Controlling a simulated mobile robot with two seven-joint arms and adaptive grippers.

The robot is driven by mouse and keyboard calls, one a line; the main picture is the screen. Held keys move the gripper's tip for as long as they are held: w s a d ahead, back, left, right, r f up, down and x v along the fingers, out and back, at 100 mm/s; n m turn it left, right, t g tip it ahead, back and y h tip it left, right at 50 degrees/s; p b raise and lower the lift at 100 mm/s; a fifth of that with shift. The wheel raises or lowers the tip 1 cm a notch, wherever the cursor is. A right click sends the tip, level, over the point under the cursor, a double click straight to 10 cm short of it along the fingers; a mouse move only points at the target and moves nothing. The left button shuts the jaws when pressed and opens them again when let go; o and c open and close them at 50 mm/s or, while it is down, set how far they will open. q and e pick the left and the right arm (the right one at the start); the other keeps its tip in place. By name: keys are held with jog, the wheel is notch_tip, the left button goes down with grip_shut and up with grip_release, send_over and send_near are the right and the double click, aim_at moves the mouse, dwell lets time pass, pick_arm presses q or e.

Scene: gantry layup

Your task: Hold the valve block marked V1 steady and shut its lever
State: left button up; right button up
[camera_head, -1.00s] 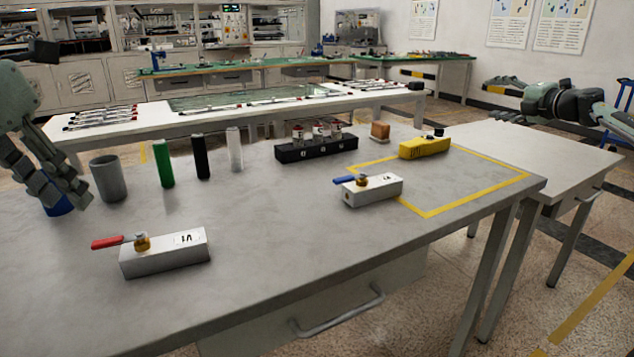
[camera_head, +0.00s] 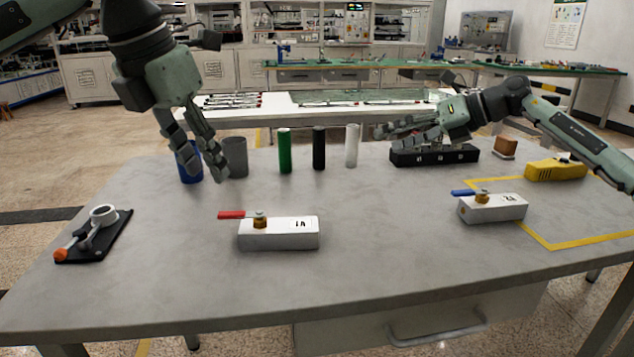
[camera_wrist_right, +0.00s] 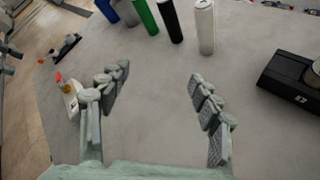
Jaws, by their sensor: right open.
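The white valve block marked V1 (camera_head: 285,235) sits on the grey table at the front centre. Its red lever (camera_head: 231,214) points left from a brass stem, roughly along the block's length. In the right wrist view the block (camera_wrist_right: 72,103) is at the left, partly hidden by a finger. My left gripper (camera_head: 203,172) is open and empty, behind and left of V1, in front of the blue cylinder and grey cup. My right gripper (camera_head: 384,132) is open and empty, behind and right of V1; its spread fingers show in the right wrist view (camera_wrist_right: 159,76).
A second white block (camera_head: 494,208) with a blue lever stands right. Green (camera_head: 285,152), black (camera_head: 319,148) and white (camera_head: 352,146) cylinders stand behind V1. A black holder (camera_head: 434,156) is back right. A black plate with an orange-tipped handle (camera_head: 93,237) lies left.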

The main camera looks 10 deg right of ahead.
jog(key=s+a+f+n+g+h, duration=0.1)
jog(key=s+a+n+g, duration=0.25)
jog(key=a, duration=0.35)
jog(key=s+a+n+g+h, duration=0.1)
jog(key=s+a+n+g, duration=0.2)
jog(key=a, duration=0.5)
jog(key=n+h, duration=0.6)
jog(key=h, duration=0.1)
send_over(315, 223)
jog(key=shift+w+a+f+g, duration=0.1)
jog(key=shift+w+f+g, duration=0.15)
jog(key=shift+g, duration=0.1)
jog(key=shift+s+n+h, duration=0.25)
jog(key=shift+h, duration=0.15)
jog(key=shift+f, duration=3.85)
